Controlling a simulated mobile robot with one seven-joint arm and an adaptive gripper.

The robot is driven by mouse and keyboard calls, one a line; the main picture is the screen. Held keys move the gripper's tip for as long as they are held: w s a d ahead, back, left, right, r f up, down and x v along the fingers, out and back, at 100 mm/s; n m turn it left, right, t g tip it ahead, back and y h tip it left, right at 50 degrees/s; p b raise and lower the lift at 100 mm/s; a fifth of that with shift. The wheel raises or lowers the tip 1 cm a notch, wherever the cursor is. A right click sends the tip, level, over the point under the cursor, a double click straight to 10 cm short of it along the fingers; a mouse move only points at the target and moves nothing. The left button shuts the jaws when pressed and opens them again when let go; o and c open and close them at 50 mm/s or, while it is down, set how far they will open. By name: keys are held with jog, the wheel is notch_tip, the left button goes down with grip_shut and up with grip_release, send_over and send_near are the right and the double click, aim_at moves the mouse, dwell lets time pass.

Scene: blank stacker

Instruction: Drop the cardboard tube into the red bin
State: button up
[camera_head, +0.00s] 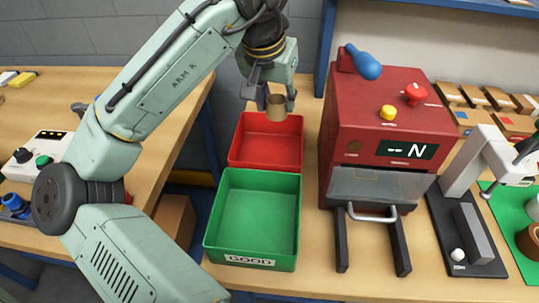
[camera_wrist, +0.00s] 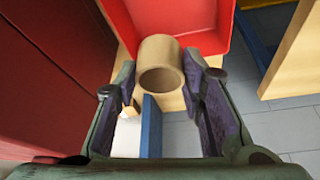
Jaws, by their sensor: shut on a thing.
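The cardboard tube (camera_head: 276,108) is a short, hollow tan cylinder. My gripper (camera_head: 275,99) is shut on it and holds it up, over the far part of the red bin (camera_head: 262,155) in the head view. In the wrist view the tube (camera_wrist: 160,62) sits between the dark finger pads of my gripper (camera_wrist: 160,75). It overlaps the near edge of the red bin (camera_wrist: 222,42) there, so I cannot tell if it is fully inside the rim. The visible part of the bin floor looks empty.
A green bin (camera_head: 252,235) labelled GOOD stands in front of the red bin. A dark red machine (camera_head: 360,120) with a handle stands close on the right. A control box (camera_head: 40,150) is on the left bench (camera_head: 150,130), across a gap.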

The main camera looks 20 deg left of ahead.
jog(key=shift+f, duration=0.6)
jog(key=o, duration=0.8)
jog(key=v, duration=1.2)
